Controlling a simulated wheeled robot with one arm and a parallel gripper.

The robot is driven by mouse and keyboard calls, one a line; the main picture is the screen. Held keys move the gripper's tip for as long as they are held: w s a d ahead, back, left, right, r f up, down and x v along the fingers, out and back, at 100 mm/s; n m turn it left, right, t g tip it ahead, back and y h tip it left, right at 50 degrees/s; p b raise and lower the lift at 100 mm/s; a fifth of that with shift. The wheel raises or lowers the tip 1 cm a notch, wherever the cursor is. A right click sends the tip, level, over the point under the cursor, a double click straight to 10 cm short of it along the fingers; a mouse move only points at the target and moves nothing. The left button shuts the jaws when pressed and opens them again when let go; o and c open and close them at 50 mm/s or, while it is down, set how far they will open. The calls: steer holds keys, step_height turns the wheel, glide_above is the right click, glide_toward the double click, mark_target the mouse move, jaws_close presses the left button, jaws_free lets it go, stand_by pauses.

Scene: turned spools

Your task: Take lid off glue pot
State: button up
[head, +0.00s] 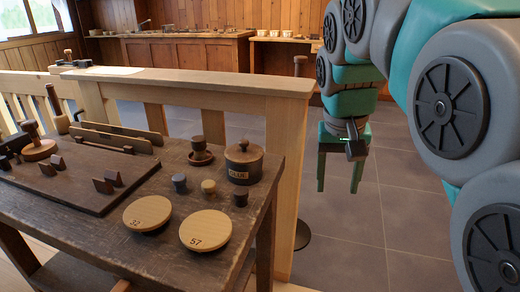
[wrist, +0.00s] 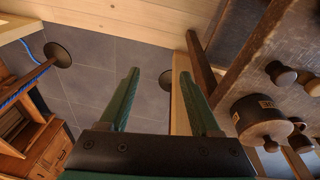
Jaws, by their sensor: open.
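The glue pot (head: 239,172) is a dark round pot with a light lettered label. It stands at the right back corner of the dark wooden table. In the wrist view the pot (wrist: 258,118) shows at the right. My gripper (head: 340,187) hangs fingers down to the right of the table, beyond the light wooden rail and apart from the pot. Its green fingers (wrist: 163,85) are spread, with nothing between them.
Two round discs marked 32 (head: 147,213) and 57 (head: 205,230) lie at the table's front. Several small knobs and a dark spool (head: 201,152) stand near the pot. The wooden rail (head: 190,83) runs behind the table. Tiled floor (head: 405,215) is open at the right.

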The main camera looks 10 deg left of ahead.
steer(key=w+a+r+t, duration=0.2)
steer(key=w+a+r, duration=0.3)
steer(key=a, duration=0.5)
steer(key=n+t+y+b, duration=0.1)
steer(key=n, duration=0.1)
glide_toward(243, 140)
steer(key=shift+x, duration=4.3)
steer(key=shift+s+d, duration=0.1)
jaws_close()
